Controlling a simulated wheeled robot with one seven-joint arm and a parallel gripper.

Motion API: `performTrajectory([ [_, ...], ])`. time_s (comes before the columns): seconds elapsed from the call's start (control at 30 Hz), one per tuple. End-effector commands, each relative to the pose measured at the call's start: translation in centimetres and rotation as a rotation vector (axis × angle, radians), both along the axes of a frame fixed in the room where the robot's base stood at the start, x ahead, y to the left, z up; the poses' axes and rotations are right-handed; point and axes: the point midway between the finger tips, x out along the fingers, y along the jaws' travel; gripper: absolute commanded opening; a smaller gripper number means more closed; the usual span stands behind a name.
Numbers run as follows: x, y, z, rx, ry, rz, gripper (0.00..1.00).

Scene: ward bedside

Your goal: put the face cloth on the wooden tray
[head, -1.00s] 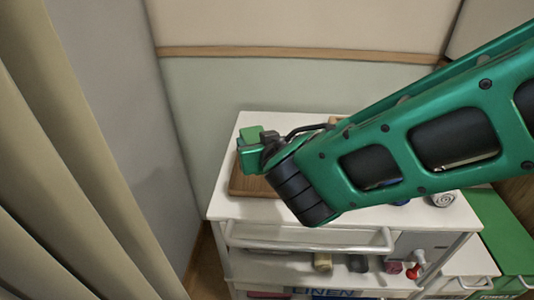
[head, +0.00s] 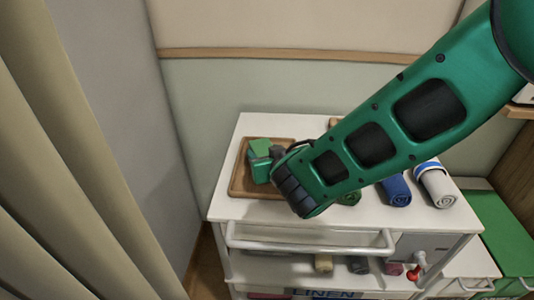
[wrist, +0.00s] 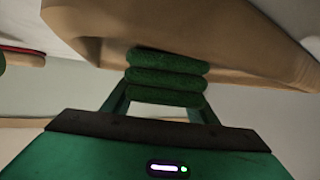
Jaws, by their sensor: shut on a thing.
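The green face cloth (head: 260,147) is folded into a thick stack and held in my gripper (head: 262,165). In the wrist view the cloth (wrist: 166,76) shows as several layers between the two fingers of my gripper (wrist: 160,102). The wooden tray (head: 243,190) is brown with a raised rim and lies at the left of the white cart top. In the head view the cloth and gripper are over the tray's inside. The tray also fills the upper wrist view (wrist: 240,50), close behind the cloth. I cannot tell whether the cloth touches it.
On the white cart top (head: 228,206), right of the tray, are a green roll (head: 349,197), a blue roll (head: 397,190) and a grey-white roll (head: 437,187). My arm crosses above them and hides part of the top. A rail (head: 310,245) runs along the front.

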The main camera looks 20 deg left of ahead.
Motion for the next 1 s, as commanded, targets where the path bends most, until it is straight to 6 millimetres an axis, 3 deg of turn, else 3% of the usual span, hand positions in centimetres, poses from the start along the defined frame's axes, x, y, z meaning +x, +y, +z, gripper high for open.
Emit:
performTrajectory([
  [0.13,0.0,0.0,-0.3,-0.001,0.001,0.0,0.31],
  [0.17,0.0,0.0,-0.2,0.0,0.0,0.0,0.6],
  [0.2,0.0,0.0,-0.2,0.0,0.0,0.0,0.69],
  [0.23,0.0,0.0,-0.2,0.0,0.0,0.0,0.71],
  [0.63,-0.4,-0.2,0.3,0.0,0.0,0.001,0.71],
  [1.0,-5.4,-3.9,2.9,0.0,-0.001,0.002,0.71],
])
